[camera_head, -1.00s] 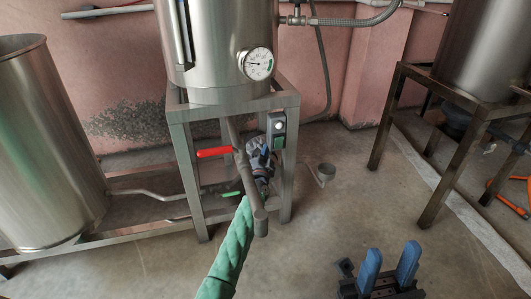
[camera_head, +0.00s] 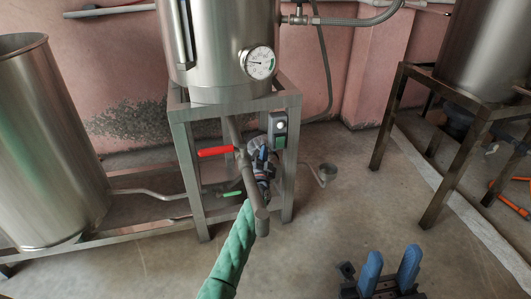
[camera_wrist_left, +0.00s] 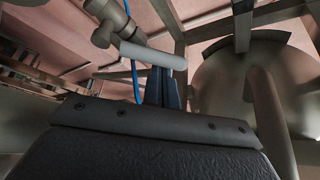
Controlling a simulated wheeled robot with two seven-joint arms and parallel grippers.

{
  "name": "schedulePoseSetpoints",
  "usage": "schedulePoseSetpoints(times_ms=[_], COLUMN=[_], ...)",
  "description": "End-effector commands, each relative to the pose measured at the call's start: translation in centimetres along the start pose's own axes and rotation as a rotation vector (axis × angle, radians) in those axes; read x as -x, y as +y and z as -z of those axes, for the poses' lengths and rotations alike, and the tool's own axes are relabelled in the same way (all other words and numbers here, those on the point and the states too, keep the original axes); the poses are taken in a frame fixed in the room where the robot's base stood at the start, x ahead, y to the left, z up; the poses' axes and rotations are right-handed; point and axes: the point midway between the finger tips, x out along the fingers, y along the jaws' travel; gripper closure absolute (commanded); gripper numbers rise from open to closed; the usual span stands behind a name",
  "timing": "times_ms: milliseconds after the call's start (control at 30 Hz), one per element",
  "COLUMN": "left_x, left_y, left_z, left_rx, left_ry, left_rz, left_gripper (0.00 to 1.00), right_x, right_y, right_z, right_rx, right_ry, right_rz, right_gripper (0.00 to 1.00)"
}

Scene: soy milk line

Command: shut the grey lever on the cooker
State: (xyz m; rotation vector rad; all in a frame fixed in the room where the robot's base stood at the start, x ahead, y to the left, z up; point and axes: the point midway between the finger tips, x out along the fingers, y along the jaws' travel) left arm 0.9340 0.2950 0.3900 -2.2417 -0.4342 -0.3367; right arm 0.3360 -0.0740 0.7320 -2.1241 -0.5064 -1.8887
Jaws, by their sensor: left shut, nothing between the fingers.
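The steel cooker (camera_head: 222,60) stands on a grey frame. A grey pipe with a capped end (camera_head: 262,222) slopes down below it. A red lever (camera_head: 216,152) and a green lever (camera_head: 231,194) show near this pipework. Contact cannot be told. My right gripper (camera_head: 390,272) is open and empty at the bottom.
A steel drum (camera_head: 45,150) stands at left, another tank stand (camera_head: 445,150) at right. The floor (camera_head: 330,215) between is mostly clear.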

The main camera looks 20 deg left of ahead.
Motion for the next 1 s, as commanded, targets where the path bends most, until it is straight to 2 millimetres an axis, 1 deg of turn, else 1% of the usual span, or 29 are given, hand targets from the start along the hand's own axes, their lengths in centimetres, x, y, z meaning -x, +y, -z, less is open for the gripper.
schedulePoseSetpoints(times_ms=[400,700,767,1000], left_x=[1.4,2.1,2.2,2.5], left_y=[0.3,0.7,0.8,1.1], left_z=[-2.3,-3.5,-3.7,-4.2], left_rx=[0.314,0.516,0.546,0.543], left_ry=[-0.003,-0.003,-0.002,-0.002], left_rz=[0.184,0.304,0.323,0.321], left_gripper=[1.0,1.0,1.0,1.0], right_x=[1.0,1.4,1.3,0.9], right_y=[0.1,0.1,0.1,0.0], right_z=[-0.1,-0.1,-0.1,-0.1], right_rx=[0.006,0.006,0.006,0.001], right_ry=[-0.017,-0.03,-0.031,-0.022], right_rz=[-0.001,-0.002,-0.002,0.0], right_gripper=[0.64,0.64,0.64,0.64])
